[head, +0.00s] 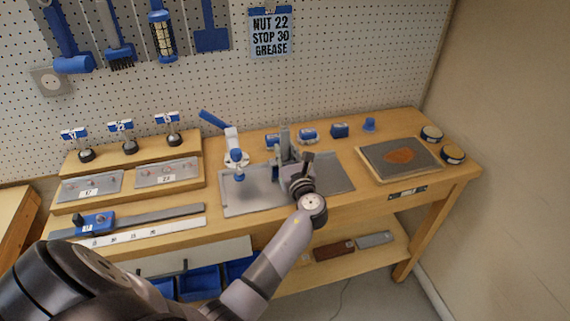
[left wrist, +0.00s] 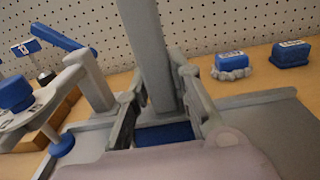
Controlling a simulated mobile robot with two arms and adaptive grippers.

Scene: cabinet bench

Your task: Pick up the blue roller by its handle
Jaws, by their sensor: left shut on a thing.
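My left gripper (head: 291,164) is over the grey plate in the middle of the bench. In the left wrist view its two fingers (left wrist: 160,105) stand on either side of a grey upright handle and are shut on it. The grey handle (left wrist: 148,50) rises between the fingers and runs out of the top of that view. A blue part, which looks like the roller's body (left wrist: 165,134), shows low between the fingers. Its lower side is hidden by my gripper, so I cannot tell whether it touches the plate. My right gripper is not in view.
The grey plate (head: 238,198) lies under my gripper. A white stand with a blue lever (head: 233,140) is close on the left. Small blue-topped pieces (head: 308,134) line the back. A framed board (head: 372,170) is at the right. Blue tools hang on the pegboard (head: 350,60).

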